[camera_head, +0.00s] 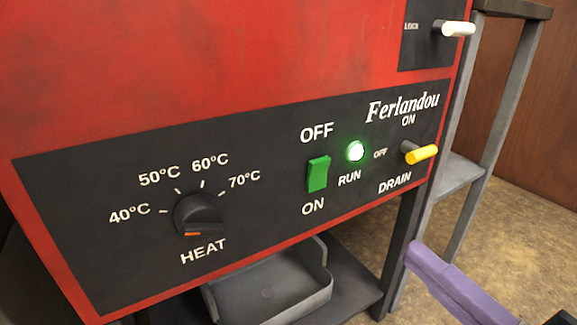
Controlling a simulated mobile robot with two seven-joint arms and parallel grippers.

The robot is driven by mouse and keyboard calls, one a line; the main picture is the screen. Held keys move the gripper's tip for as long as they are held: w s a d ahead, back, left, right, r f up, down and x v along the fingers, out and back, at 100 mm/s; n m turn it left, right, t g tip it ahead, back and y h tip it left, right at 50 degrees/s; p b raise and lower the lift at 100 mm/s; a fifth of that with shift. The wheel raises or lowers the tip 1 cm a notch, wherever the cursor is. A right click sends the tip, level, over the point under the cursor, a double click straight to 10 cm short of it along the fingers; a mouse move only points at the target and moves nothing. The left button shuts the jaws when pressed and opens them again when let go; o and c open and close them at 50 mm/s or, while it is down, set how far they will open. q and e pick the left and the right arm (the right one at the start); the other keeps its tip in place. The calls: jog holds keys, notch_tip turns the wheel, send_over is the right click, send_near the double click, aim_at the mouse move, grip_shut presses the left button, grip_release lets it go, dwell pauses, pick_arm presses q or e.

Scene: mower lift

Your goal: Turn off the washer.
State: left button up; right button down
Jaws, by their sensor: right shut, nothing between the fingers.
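The red washer (200,60) fills most of the view, with a black control panel (85,240) along its lower front. A green rocker switch (318,174) sits on the panel, with OFF printed above it and ON below. The round RUN light (355,151) beside it glows green. My right gripper (415,258) shows at the lower right as purple fingers, shut and empty. In the picture it is below and right of the switch, apart from the panel. My left gripper is not in view.
A black HEAT knob (198,214) is left of the switch. A yellow DRAIN lever (420,154) and a white LOCK lever (458,29) stick out on the right. A grey tray (275,290) lies under the washer. A grey metal frame (490,140) stands at right.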

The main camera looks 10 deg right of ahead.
aim_at(321, 166)
jog(key=b+x, duration=0.3)
jog(key=x, duration=1)
jog(key=shift+w, duration=0.15)
jog(key=shift+w+a+r+b, duration=0.1)
jog(key=shift+w+a+b, duration=0.1)
jog(key=shift+w+b, duration=0.15)
jog(key=shift+w+a+r+p, duration=0.1)
jog(key=shift+w+r+p, duration=0.2)
jog(key=shift+r+p, duration=0.1)
jog(key=shift+s+f, duration=0.2)
jog(key=shift+f, duration=0.15)
jog(key=shift+r, duration=0.15)
